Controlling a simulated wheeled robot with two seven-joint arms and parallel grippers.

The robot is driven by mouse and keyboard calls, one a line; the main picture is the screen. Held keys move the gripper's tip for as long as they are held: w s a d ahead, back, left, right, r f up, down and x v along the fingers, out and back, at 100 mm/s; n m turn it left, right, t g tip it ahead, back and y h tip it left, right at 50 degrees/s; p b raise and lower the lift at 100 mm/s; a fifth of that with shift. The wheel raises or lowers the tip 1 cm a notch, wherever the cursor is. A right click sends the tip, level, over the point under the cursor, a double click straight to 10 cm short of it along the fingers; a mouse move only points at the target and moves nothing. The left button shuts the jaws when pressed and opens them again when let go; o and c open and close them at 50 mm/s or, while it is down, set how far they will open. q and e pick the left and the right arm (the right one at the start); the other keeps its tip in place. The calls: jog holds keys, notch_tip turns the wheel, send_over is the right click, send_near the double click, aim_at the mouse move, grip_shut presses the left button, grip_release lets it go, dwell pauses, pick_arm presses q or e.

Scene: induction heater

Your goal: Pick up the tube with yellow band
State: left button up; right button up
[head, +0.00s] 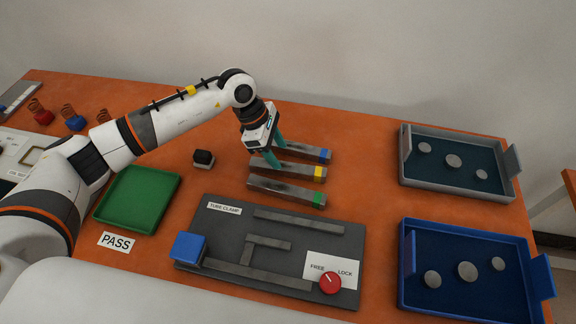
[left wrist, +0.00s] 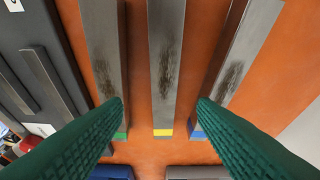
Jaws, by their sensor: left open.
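The grey tube with a yellow band (head: 295,169) lies on the orange table, between two similar tubes. One has a blue band (head: 305,151) and lies behind it. The other has a green band (head: 285,190) and lies in front of it. My left gripper (head: 273,151) points down over the left part of the tubes, its teal fingers open. In the left wrist view the yellow-banded tube (left wrist: 165,60) runs between the two open fingers (left wrist: 158,110), with the other tubes outside. Whether the fingers touch any tube I cannot tell. My right gripper is not in view.
The tube clamp board (head: 225,237) with a red knob (head: 330,283) lies in front of the tubes. A green tray (head: 168,178) is at left, beside a small black block (head: 203,157). A grey tray (head: 440,183) and a blue tray (head: 405,265) stand at right.

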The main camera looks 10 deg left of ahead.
aim_at(287, 166)
pick_arm(q)
jog(key=p+x, duration=0.1)
jog(key=x, duration=0.4)
jog(key=shift+w+f+p, duration=0.2)
jog(key=shift+f+p, duration=0.2)
jog(key=shift+d+f, duration=0.15)
jog(key=shift+f, duration=0.2)
jog(key=shift+c, duration=0.2)
grip_shut()
